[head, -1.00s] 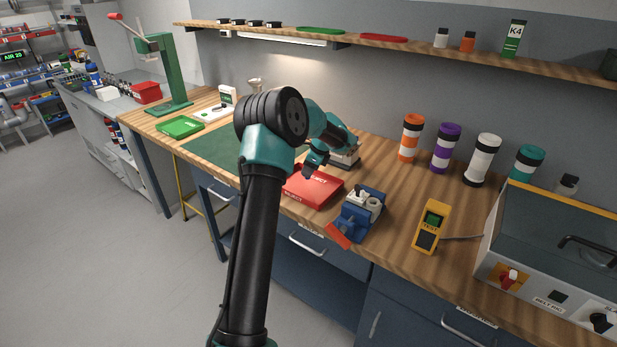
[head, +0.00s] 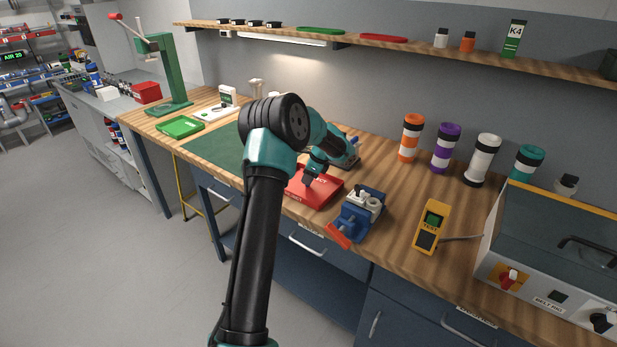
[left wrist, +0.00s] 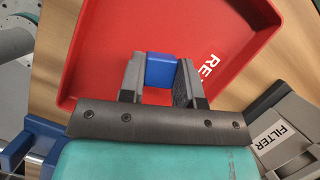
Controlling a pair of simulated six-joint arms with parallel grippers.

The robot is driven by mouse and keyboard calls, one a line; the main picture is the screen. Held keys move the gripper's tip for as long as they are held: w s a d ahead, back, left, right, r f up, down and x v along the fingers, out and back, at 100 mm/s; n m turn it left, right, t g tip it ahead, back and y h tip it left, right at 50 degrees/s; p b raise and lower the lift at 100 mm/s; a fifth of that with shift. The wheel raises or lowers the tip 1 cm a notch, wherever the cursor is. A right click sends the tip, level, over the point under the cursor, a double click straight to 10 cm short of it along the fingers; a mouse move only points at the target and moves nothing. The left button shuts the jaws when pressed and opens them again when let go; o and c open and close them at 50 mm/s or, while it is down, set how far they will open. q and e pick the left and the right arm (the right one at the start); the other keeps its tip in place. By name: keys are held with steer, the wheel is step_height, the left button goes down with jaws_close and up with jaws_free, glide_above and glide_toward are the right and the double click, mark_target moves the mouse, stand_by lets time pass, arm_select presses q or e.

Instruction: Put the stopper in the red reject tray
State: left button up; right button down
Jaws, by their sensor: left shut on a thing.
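The red reject tray (head: 325,192) lies on the bench, left of the blue vise, and fills much of the left wrist view (left wrist: 110,40). My left gripper (head: 309,183) is over the tray, pointing down. In the left wrist view its two fingers (left wrist: 161,75) are shut on a small blue block-like piece, the stopper (left wrist: 161,70), with the red tray floor behind it. I cannot tell whether the stopper touches the tray floor. In the head view the stopper is not distinguishable. My right gripper is not in view.
A blue vise (head: 358,215) with a red-orange handle stands just right of the tray. A yellow tester (head: 431,227) lies farther right. A box marked FILTER (left wrist: 285,135) is close to the gripper in the left wrist view. The green mat (head: 215,145) looks clear.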

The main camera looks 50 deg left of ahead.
arm_select(q)
steer(key=shift+f, duration=0.1)
steer(key=o, duration=1)
steer(key=v, duration=1.2)
